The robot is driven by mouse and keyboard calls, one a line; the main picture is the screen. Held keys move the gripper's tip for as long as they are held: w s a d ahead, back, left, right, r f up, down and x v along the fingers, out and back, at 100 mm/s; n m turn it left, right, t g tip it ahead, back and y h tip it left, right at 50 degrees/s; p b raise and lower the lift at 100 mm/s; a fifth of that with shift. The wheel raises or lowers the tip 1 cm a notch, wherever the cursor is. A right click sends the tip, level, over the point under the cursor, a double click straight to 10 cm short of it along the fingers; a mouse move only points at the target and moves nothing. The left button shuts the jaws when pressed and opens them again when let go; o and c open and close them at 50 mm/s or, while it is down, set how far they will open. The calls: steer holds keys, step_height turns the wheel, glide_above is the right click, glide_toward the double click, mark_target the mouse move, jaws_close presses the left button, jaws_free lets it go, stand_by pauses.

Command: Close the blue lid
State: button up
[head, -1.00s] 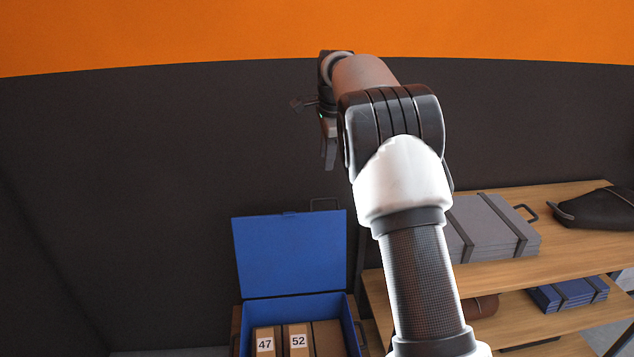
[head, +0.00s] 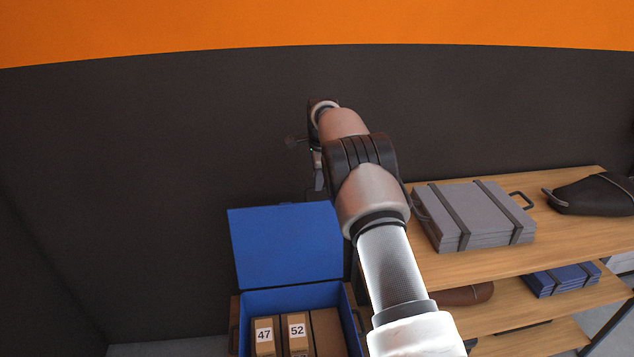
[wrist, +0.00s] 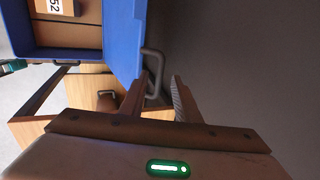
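The blue lid (head: 285,245) stands open, raised up from the back of a blue box (head: 295,298). In the wrist view the lid (wrist: 124,40) has a dark handle (wrist: 153,72) on its edge. My gripper (head: 318,180) is at the lid's upper right edge in the head view, in front of the dark wall. In the wrist view my gripper (wrist: 158,98) is open, its two fingers apart. The handle shows around the gap between the fingertips; I cannot tell whether they touch it.
Boxes labelled 47 (head: 264,337) and 52 (head: 297,333) sit inside the blue box. A wooden shelf (head: 560,240) at the right bears a grey strapped stack (head: 475,215) and a black bag (head: 590,197). A dark wall (head: 130,170) stands close behind.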

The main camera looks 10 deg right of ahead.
steer(key=x, duration=0.3)
steer(key=shift+f, duration=0.15)
jaws_close()
